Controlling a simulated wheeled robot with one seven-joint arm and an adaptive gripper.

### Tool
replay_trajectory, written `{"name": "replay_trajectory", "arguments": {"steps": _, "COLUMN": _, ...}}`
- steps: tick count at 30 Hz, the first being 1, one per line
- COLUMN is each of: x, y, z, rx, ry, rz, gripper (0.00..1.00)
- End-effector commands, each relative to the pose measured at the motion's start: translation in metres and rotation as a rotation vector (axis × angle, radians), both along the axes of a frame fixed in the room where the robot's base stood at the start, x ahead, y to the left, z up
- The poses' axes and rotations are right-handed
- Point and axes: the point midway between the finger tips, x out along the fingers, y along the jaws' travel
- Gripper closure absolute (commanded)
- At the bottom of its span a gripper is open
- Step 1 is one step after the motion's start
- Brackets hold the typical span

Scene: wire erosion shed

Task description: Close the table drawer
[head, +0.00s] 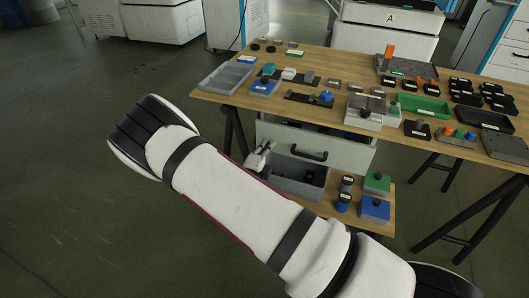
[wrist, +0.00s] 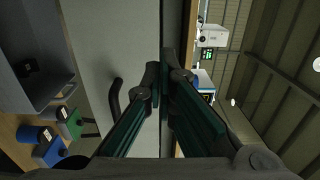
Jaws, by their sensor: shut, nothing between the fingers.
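The table drawer (head: 345,152) is a pale grey box front with a black bar handle (head: 309,153), under the wooden tabletop. A dark gap shows above its front, so it looks pulled out somewhat. In the wrist view the drawer front (wrist: 95,45) appears turned sideways, with its handle (wrist: 115,97) left of the fingers. My gripper (wrist: 164,72) is shut and empty, its tips by the drawer front's upper edge. I cannot tell whether they touch it. In the head view my gripper (head: 260,157) is a small part past my arm, by the drawer's left side.
A grey bin (head: 310,174) stands on the lower shelf (head: 388,224) beneath the drawer, beside blue and green blocks (head: 375,208). The tabletop (head: 330,65) carries many trays and small parts. Black table legs (head: 470,215) stand at right. Open floor (head: 70,180) lies at left.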

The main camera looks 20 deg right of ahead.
Motion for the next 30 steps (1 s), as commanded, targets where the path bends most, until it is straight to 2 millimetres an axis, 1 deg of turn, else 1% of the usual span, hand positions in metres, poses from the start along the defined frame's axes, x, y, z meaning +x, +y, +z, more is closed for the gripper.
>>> {"name": "replay_trajectory", "arguments": {"steps": 1, "x": 0.009, "y": -0.008, "z": -0.001, "rx": 0.001, "ry": -0.002, "rz": -0.004, "gripper": 1.0}}
{"name": "replay_trajectory", "arguments": {"steps": 6, "x": 0.035, "y": -0.026, "z": -0.001, "rx": 0.002, "ry": -0.002, "rz": -0.004, "gripper": 1.0}}
{"name": "replay_trajectory", "arguments": {"steps": 9, "x": 0.049, "y": -0.036, "z": -0.001, "rx": 0.002, "ry": -0.003, "rz": -0.003, "gripper": 1.0}}
{"name": "replay_trajectory", "arguments": {"steps": 13, "x": 0.061, "y": -0.045, "z": 0.0, "rx": 0.002, "ry": -0.001, "rz": -0.002, "gripper": 1.0}}
{"name": "replay_trajectory", "arguments": {"steps": 18, "x": 0.069, "y": -0.051, "z": 0.0, "rx": 0.001, "ry": 0.0, "rz": -0.003, "gripper": 1.0}}
{"name": "replay_trajectory", "arguments": {"steps": 30, "x": 0.071, "y": -0.052, "z": 0.0, "rx": 0.001, "ry": -0.001, "rz": -0.002, "gripper": 1.0}}
